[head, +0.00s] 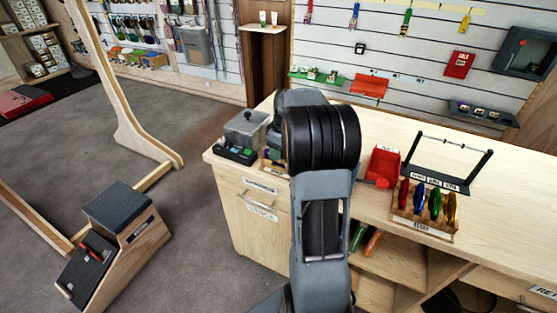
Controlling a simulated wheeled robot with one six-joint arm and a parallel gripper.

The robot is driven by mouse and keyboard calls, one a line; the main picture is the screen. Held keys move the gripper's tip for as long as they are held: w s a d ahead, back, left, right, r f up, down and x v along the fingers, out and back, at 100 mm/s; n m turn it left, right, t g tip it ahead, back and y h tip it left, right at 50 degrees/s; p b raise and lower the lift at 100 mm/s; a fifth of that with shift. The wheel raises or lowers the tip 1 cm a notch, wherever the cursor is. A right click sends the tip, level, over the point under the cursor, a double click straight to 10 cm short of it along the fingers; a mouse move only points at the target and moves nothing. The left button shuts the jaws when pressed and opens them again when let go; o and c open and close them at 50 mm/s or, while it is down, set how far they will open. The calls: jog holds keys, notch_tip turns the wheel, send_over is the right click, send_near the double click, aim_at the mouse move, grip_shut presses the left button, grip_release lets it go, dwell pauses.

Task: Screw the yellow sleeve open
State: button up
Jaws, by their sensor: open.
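Several coloured carabiners stand upright in a wooden rack (398,216) on the light wood counter, right of my arm. From left to right they are red (403,193), blue (419,198), green (435,203) and yellow-gold (450,208). The yellow-gold one is at the right end of the rack. Its sleeve is too small to make out, so I cannot tell whether it is screwed open or shut. My arm rises through the middle of the view, and my gripper does not show.
A black stand with a crossbar (455,146) is behind the rack. A red bin (383,164) is left of it. A grey box (246,129) sits at the counter's left end. The counter right of the stand is clear. A stepped wooden block (117,235) stands on the floor at left.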

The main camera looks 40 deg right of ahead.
jog(key=shift+s+a, duration=0.3)
jog(key=shift+a, duration=0.25)
jog(key=shift+f+b, duration=0.15)
jog(key=shift+b, duration=0.2)
jog(key=shift+f+b, duration=0.9)
jog(key=shift+f, duration=0.35)
jog(key=shift+d, duration=0.1)
jog(key=shift+w+d+p, duration=0.35)
jog(key=shift+d, duration=0.2)
jog(key=shift+r, duration=0.15)
